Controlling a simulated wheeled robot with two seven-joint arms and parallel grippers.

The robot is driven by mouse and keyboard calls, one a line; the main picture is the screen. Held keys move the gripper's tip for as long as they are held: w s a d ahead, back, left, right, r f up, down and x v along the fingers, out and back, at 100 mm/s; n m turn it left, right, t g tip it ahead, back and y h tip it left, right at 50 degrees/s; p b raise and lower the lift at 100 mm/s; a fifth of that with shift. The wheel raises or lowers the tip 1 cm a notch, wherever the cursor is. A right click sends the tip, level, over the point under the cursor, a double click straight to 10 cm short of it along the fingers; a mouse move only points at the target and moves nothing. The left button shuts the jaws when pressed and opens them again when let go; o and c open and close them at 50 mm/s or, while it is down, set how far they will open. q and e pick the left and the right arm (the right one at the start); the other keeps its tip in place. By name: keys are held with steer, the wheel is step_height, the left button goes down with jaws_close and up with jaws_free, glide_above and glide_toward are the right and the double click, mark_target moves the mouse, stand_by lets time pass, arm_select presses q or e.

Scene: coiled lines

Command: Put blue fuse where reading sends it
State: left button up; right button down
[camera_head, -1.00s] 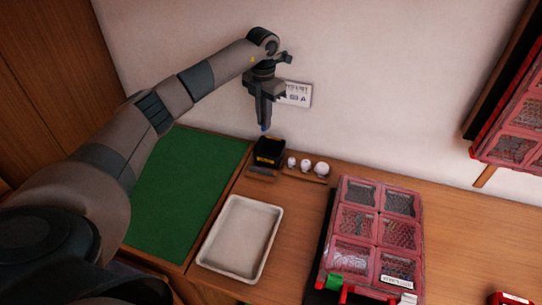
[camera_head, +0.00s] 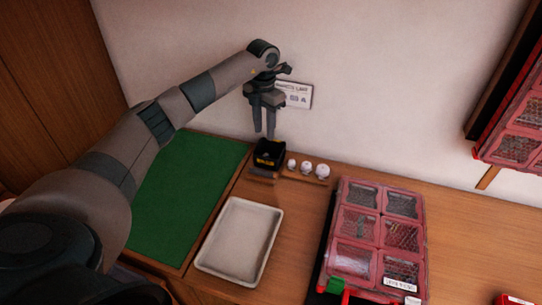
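My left gripper (camera_head: 264,134) is above the small black bin (camera_head: 268,154) with the yellow label, near the wall. Its two fingers point down with a gap between them, and nothing shows between them. I cannot make out the blue fuse anywhere in this view; the inside of the bin is dark and partly hidden. A white card (camera_head: 297,95) with dark print is on the wall behind the gripper; its text is too small to read surely. My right gripper is not in view.
Several white round items (camera_head: 307,167) stand right of the bin. A pale empty tray (camera_head: 205,262) lies in front, a green mat (camera_head: 185,195) to the left. A red case with clear compartments (camera_head: 333,205) lies to the right. Another red case (camera_head: 505,150) is up on the wall.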

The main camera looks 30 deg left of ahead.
arm_select(q)
steer(key=shift+r, duration=0.15)
step_height(320, 180, up, 17)
steer(key=b, duration=0.4)
stand_by(0.4)
steer(key=shift+r, duration=0.2)
stand_by(0.7)
step_height(320, 180, up, 10)
steer(key=p, duration=0.9)
steer(key=shift+f, duration=0.2)
